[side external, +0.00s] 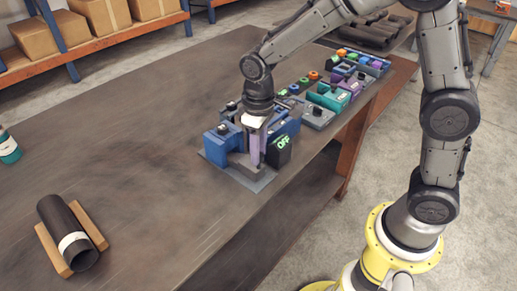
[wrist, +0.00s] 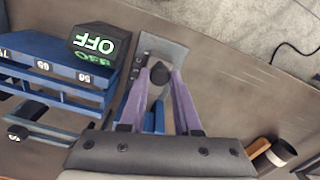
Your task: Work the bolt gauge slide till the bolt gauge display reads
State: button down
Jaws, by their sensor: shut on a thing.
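The bolt gauge display (side external: 282,143) is a dark block with green lettering that reads OFF. It also shows upside down in the wrist view (wrist: 96,44). Beside it in that view is a blue frame (wrist: 45,72) with numbered marks, including 65 and 50. My gripper (wrist: 160,76) points down, its two purple fingers on either side of a dark knob (wrist: 159,74), which appears to be the bolt gauge slide. It is shut on this knob. In the side view my gripper (side external: 255,155) is low over the grey base, and its fingers hide the knob.
Several coloured fixtures (side external: 333,95) line the bench behind my gripper. A dark pipe with a white band (side external: 70,230) lies between wooden strips at front left. A teal container (side external: 8,148) stands at the left edge. The bench middle left is clear.

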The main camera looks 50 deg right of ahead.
jog(key=shift+w, duration=1.15)
jog(key=c, duration=0.6)
grip_release()
jog(key=shift+r, duration=0.15)
notch_tip(320, 180, up, 14)
jog(key=shift+s+f, duration=0.1)
jog(key=shift+f, duration=0.05)
